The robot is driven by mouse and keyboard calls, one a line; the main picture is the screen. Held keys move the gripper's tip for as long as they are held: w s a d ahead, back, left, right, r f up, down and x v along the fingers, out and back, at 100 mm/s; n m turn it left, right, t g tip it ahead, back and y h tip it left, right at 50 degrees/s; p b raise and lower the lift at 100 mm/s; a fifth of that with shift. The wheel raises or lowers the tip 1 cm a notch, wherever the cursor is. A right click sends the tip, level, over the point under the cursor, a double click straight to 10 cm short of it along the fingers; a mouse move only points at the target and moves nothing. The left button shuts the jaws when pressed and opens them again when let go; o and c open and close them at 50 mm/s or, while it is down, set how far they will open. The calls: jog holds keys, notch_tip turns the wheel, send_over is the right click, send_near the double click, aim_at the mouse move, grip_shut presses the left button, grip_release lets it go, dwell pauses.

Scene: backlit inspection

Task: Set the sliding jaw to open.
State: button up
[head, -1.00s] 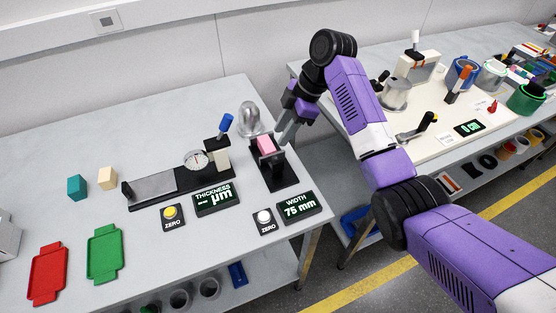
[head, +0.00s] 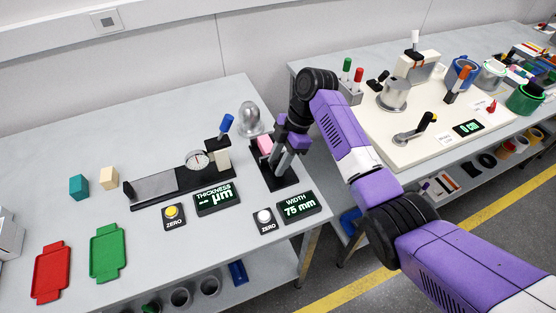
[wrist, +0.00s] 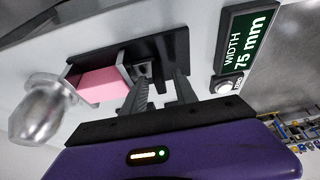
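The width gauge has a black base (head: 287,182), also in the wrist view (wrist: 176,50). A pink block (head: 264,144) sits on it, and the wrist view shows this block (wrist: 100,86) between grey jaw plates. The sliding jaw (wrist: 125,76) is the grey plate on the block's right side in the wrist view and looks close against it. A small dark piece (wrist: 143,70) stands beside that plate. My gripper (head: 281,163) is over the base. In the wrist view its fingers (wrist: 161,90) are apart and empty; contact with the jaw cannot be told.
The width display (head: 298,207) reads 75 mm, with a zero button (head: 264,218) beside it. A shiny rounded metal object (head: 250,118) stands close behind the gauge. The thickness gauge (head: 155,186) is to the left.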

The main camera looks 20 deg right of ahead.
grip_shut()
dwell(1.4)
